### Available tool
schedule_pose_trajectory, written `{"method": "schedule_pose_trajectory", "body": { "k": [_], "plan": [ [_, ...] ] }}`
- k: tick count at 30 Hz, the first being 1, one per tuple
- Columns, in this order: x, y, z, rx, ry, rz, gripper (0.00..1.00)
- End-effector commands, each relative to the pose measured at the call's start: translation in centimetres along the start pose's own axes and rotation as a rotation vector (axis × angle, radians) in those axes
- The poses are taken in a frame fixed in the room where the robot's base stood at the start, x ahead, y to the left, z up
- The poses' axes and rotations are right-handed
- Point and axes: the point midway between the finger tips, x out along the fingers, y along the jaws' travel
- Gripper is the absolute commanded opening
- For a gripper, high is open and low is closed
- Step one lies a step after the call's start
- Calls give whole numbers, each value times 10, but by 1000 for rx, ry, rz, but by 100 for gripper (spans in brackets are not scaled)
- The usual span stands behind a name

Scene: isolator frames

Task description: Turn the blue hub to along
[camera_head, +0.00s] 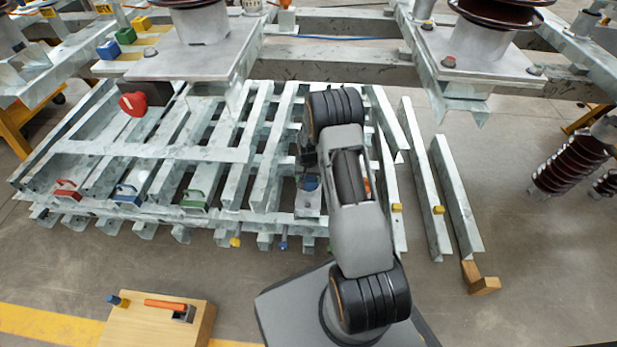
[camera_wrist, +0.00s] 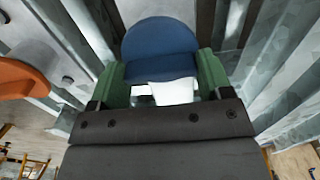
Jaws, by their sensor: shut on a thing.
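The blue hub (camera_wrist: 160,45) is a rounded blue piece between the two green fingers of my gripper (camera_wrist: 162,72) in the wrist view. The fingers press on it from both sides. A white part (camera_wrist: 175,92) shows at its near side; I cannot tell whether it belongs to the hub. In the head view the hub (camera_head: 310,183) shows as a small blue patch over a grey plate (camera_head: 309,204), beside my arm. My arm hides most of the gripper there. Which way the hub is turned is not clear.
An orange rounded thing (camera_wrist: 22,78) is close on the left in the wrist view. Galvanised steel beams (camera_head: 225,150) lie around the hub. Red (camera_head: 65,189), blue (camera_head: 127,195) and green (camera_head: 193,200) handles sit to the left. A wooden box (camera_head: 150,330) stands at front left.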

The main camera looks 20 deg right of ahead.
Motion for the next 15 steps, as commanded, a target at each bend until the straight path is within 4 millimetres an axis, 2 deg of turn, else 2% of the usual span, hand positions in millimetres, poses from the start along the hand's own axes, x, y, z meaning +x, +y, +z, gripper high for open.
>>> {"method": "schedule_pose_trajectory", "body": {
  "k": [8, 15],
  "plan": [
    [-1, -1, 0, -92, 0, 0, 49],
    [-1, -1, 0, -291, -1, 0, 49]
  ]
}}
